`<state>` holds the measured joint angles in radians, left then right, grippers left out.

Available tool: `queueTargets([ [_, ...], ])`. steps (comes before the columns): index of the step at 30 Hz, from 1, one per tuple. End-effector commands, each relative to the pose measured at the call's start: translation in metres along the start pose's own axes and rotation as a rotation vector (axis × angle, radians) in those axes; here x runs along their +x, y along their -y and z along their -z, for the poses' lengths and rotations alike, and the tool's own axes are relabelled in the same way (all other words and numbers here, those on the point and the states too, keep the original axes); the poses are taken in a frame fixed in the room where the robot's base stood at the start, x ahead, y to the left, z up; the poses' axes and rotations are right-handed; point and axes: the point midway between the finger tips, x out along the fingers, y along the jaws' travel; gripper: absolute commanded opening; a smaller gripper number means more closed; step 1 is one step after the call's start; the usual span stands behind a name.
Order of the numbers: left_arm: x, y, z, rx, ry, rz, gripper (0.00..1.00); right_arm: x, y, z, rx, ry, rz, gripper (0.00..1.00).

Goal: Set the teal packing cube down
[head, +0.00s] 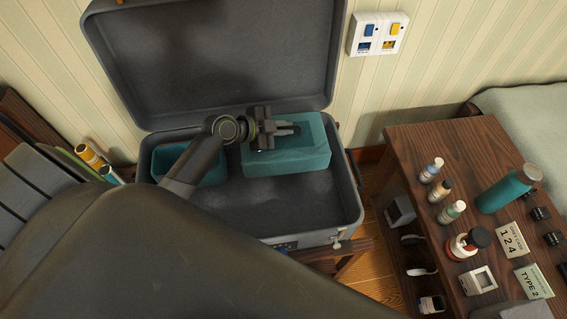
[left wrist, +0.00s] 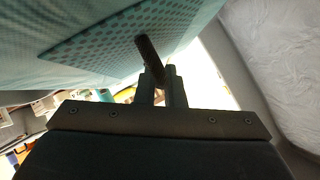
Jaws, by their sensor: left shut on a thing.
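The teal packing cube (head: 300,158) is in the right part of the open grey suitcase (head: 262,204), in the head view. My left gripper (head: 288,130) is shut on the cube from its left and upper side. I cannot tell whether the cube's underside touches the suitcase floor. My right gripper is not in view.
A second teal item (head: 205,176) lies at the suitcase's left, partly behind my arm. The suitcase lid (head: 215,60) stands open at the back. The suitcase floor in front of the cube is clear. A wooden shelf unit (head: 420,150) with bottles stands to the right.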

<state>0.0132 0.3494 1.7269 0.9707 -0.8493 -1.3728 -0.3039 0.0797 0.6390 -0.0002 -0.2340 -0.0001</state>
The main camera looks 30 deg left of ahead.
Motion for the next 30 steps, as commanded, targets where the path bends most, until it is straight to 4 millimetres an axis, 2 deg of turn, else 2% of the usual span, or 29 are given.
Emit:
queueTargets([
  [6,0.018,-0.018,-0.024,-0.004,-0.001,0.001,0.0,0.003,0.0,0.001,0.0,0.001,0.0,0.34],
  [11,0.025,-0.025,-0.033,-0.002,-0.002,0.001,0.0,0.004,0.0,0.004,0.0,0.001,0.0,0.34],
  [18,0.043,-0.044,-0.057,-0.002,-0.001,0.001,0.0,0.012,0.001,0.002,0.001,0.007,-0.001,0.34],
  [30,0.046,-0.048,-0.062,0.0,-0.002,0.002,0.0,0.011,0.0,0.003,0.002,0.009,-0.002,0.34],
])
